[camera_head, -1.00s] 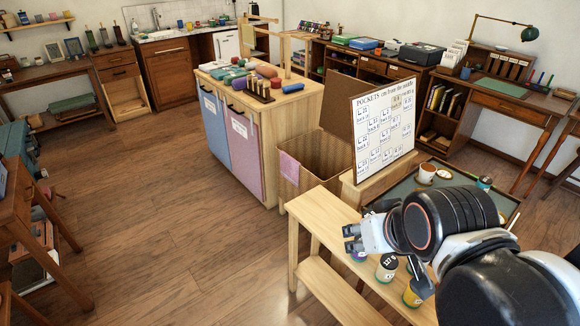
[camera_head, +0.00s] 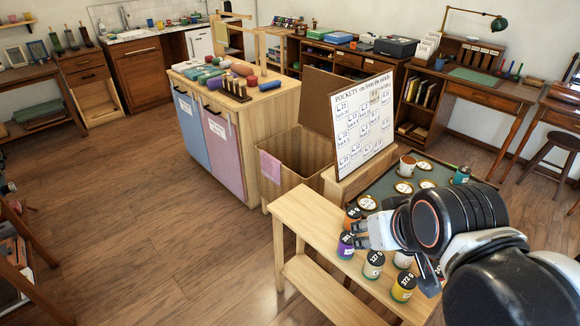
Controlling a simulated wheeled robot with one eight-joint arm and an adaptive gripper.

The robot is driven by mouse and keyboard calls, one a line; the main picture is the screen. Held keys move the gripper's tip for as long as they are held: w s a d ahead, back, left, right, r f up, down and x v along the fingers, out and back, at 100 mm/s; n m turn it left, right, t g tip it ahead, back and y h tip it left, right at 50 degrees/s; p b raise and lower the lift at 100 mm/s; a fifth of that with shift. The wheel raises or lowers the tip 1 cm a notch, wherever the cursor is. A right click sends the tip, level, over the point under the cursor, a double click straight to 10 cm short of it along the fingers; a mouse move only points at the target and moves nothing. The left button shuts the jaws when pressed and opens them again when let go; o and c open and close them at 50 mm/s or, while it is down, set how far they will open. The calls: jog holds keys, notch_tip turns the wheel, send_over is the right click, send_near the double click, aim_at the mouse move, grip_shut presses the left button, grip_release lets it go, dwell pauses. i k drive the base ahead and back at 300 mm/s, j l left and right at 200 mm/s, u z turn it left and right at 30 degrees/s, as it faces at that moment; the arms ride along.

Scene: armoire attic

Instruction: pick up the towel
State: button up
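A pink cloth (camera_head: 270,167), which looks like the towel, hangs over the left rim of a wooden bin (camera_head: 293,181) beside the cabinet. Its lower end hangs down the bin's outer side. My gripper (camera_head: 352,234) is over the light wooden bench, to the right of and nearer than the cloth, well apart from it. Its two fingertips point left with a gap between them, and I see nothing held. My arm hides part of the bench and the tray behind it.
Several labelled cans (camera_head: 373,264) stand on the bench (camera_head: 300,215) close to my gripper. Colored rolls lie on the cabinet (camera_head: 264,105). The floor (camera_head: 150,220) at left is open.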

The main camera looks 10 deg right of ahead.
aim_at(270, 166)
jog(key=i+j+z, duration=0.15)
jog(key=z, duration=0.15)
jog(key=i+j+z, duration=0.25)
jog(key=j, duration=0.15)
jog(key=j+z, duration=0.3)
jog(key=i+j+z, duration=0.1)
jog(key=j, duration=0.45)
jog(key=i+j, duration=0.2)
jog(key=j, duration=0.35)
jog(key=i+j+z, duration=0.15)
jog(key=j, duration=0.4)
jog(key=i+j, duration=0.1)
jog(key=j, duration=0.45)
jog(key=i+j+z, duration=0.15)
jog(key=j, duration=0.95)
jog(key=i+j, duration=0.15)
jog(key=j, duration=0.9)
jog(key=i, duration=0.05)
